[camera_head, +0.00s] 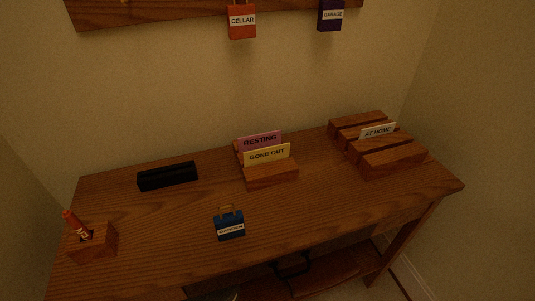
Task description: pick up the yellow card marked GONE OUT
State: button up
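The yellow card marked GONE OUT (267,155) stands upright in a slot of the middle wooden card holder (272,175) on the desk. A pink card marked RESTING (260,140) stands just behind it in the same holder. The lower edge of the yellow card is hidden in the slot. My gripper is not in view.
The wooden desk (175,225) stands against the wall. A second wooden holder (395,160) with a white AT HOME card (377,131) is at right. A black box (168,176), a blue tag (230,225) and a wooden block (93,242) with a red marker (75,224) lie left and in front.

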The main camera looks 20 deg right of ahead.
aim_at(262, 155)
jog(key=i+j+z, duration=0.1)
jog(key=i+z, duration=0.25)
jog(key=i+j+z, duration=0.1)
jog(key=z, duration=0.25)
jog(key=i+j+z, duration=0.35)
